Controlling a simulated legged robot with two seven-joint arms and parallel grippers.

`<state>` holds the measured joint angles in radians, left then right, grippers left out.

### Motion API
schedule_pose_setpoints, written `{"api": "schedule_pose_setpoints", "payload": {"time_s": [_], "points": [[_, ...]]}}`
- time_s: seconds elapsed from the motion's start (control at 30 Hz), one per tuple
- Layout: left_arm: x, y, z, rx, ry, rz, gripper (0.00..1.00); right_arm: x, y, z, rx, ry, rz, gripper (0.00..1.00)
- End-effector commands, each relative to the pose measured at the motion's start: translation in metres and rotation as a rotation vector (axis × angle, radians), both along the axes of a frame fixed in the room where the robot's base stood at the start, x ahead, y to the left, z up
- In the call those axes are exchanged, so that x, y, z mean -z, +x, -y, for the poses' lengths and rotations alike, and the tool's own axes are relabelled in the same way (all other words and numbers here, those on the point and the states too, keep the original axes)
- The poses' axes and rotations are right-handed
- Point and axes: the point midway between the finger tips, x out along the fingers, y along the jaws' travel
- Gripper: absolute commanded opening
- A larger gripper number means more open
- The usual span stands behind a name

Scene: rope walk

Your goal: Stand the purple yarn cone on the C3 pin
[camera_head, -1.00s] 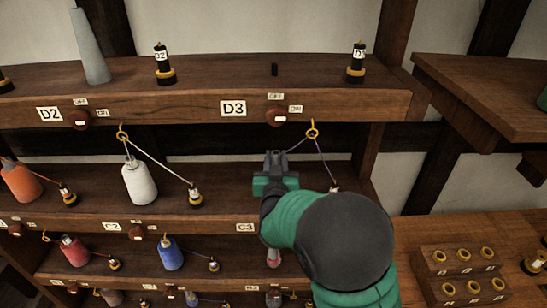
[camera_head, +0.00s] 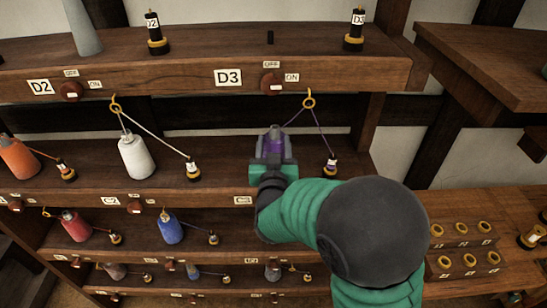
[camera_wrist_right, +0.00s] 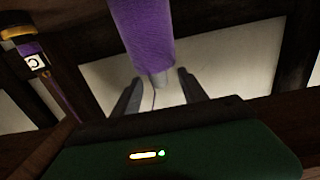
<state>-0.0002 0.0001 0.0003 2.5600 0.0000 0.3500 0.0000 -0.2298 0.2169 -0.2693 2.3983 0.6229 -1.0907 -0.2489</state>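The C3 pin is not visible. My right gripper (camera_head: 272,160) is in front of the cone. In the right wrist view, the purple cone (camera_wrist_right: 143,30) shows beyond the spread fingers of the right gripper (camera_wrist_right: 160,84), with gaps on both sides of its grey tip. My left gripper is not in view.
A white cone (camera_head: 137,157) and its bobbin (camera_head: 193,170) stand to the left on the same shelf. The D shelf (camera_head: 200,75) overhangs above. Red (camera_head: 75,226) and blue (camera_head: 170,228) cones stand on the shelf below. A pegged block (camera_head: 462,250) is at right.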

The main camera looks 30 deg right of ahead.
Motion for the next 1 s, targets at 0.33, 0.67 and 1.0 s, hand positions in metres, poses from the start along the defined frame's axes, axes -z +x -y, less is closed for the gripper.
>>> {"api": "schedule_pose_setpoints", "payload": {"time_s": [0.33,0.67,1.0], "points": [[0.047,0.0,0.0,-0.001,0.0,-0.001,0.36,0.005,-0.054,-0.036,-0.001,0.0,0.005,0.5],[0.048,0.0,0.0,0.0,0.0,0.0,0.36,0.016,-0.05,-0.05,-0.066,0.029,-0.051,0.5],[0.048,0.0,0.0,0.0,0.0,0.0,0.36,0.226,-0.131,-0.152,-0.529,0.349,-0.975,0.5]]}}
